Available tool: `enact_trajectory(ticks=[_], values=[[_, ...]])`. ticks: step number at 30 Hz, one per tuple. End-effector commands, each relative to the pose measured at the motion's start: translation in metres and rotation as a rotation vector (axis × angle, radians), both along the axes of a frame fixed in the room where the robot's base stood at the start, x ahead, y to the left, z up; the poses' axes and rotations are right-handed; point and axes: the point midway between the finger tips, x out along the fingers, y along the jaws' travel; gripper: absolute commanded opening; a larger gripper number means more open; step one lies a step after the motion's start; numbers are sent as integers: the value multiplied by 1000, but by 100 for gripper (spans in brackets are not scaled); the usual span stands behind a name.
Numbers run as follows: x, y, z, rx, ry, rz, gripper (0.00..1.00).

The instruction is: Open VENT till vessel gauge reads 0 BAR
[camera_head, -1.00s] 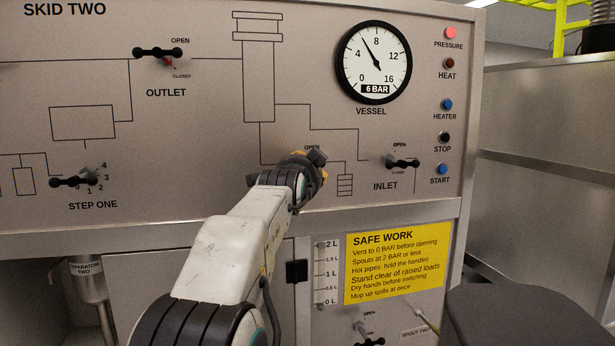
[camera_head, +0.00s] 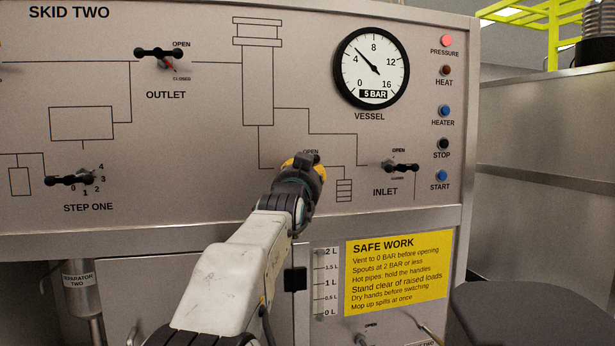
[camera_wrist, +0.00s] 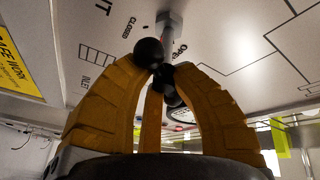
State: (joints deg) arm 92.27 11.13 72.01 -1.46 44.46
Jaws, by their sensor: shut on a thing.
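The VESSEL gauge (camera_head: 371,68) is at the upper right of the panel. Its needle points between 4 and 8, and its display reads 5 BAR. My gripper (camera_head: 304,166) is at the panel, left of the INLET handle, and covers the valve there except for part of an OPEN label. In the wrist view my gripper's yellow fingers (camera_wrist: 161,85) are shut on a black ball-ended handle (camera_wrist: 150,53) on a metal stem. OPEN and CLOSED labels show beside the stem. The valve's name is mostly cut off, with only a final T visible.
The OUTLET handle (camera_head: 159,53), STEP ONE handle (camera_head: 69,180) and INLET handle (camera_head: 401,168) are on the same panel. Buttons and lamps line its right edge, including the lit red PRESSURE lamp (camera_head: 446,41). A yellow SAFE WORK sign (camera_head: 398,272) is below.

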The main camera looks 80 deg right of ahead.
Motion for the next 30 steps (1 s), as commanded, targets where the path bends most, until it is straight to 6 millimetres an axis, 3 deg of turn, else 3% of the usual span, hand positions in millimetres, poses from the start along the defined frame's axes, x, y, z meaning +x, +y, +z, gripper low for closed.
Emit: enact_trajectory(ticks=[10, 11, 20, 30], values=[[2, -2, -4, 8, 2, 3, 0], [2, -2, -4, 8, 2, 3, 20], [1, -1, -2, 4, 1, 2, 47], [1, 1, -1, 1, 1, 1, 49]])
